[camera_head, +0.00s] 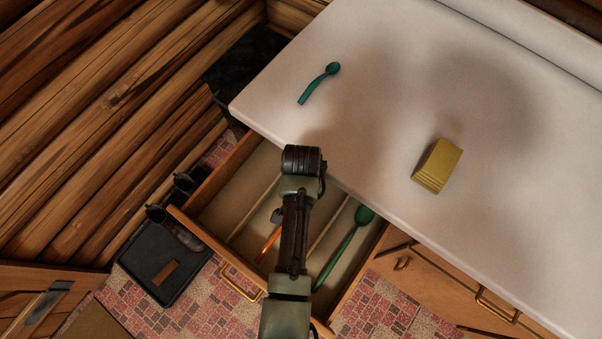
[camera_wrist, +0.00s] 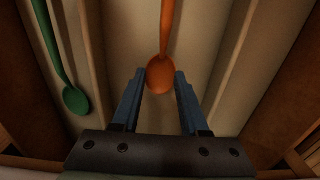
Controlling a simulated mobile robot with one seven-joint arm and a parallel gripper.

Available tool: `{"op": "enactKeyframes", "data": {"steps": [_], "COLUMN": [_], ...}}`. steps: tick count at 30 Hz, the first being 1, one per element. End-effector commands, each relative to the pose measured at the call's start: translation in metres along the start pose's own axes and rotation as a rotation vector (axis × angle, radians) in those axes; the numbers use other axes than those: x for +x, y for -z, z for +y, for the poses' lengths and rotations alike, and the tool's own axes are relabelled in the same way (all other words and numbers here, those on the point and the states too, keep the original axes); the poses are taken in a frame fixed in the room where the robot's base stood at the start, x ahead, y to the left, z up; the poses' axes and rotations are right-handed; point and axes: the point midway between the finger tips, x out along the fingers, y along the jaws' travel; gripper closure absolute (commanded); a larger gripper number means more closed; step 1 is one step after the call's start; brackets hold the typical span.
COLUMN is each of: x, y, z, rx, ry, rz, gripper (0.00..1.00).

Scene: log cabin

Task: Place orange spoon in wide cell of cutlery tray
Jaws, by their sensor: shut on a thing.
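The orange spoon (camera_wrist: 160,73) has its bowl between the fingertips of my gripper (camera_wrist: 159,80) in the wrist view, and the gripper is shut on it. Its handle runs away toward the top of that view. In the head view part of the orange spoon (camera_head: 268,243) shows beside my arm, which hides the rest. The cutlery tray (camera_head: 238,232) lies in the open drawer, split by long dividers. The spoon is over the middle cell (camera_wrist: 205,40), which looks widest in the wrist view. I cannot tell whether the spoon touches the tray floor.
A green spoon (camera_head: 346,246) lies in the cell beside the middle one. A teal spoon (camera_head: 319,83) and a yellow block (camera_head: 437,166) rest on the white counter (camera_head: 390,100). The counter edge overhangs the drawer's back. A black case (camera_head: 165,262) stands on the floor left of the drawer.

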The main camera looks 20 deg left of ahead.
Motion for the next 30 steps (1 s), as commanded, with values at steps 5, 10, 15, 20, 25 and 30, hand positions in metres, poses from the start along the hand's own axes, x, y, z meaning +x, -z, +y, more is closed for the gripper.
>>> {"op": "enactKeyframes", "data": {"steps": [5,10,15,20,25,30], "x": [0.021,0.022,0.024,0.025,0.025,0.024], "y": [0.0,0.001,0.0,0.0,0.0,0.0], "z": [0.0,0.0,0.0,0.0,0.0,0.0], "rx": [0.0,0.0,0.0,0.0,0.0,0.0], "ry": [0.0,0.001,0.0,0.0,0.0,0.0], "rz": [0.0,0.001,0.001,0.001,0.001,0.001], "gripper": [1.0,1.0,1.0,0.38,0.26,0.26]}}
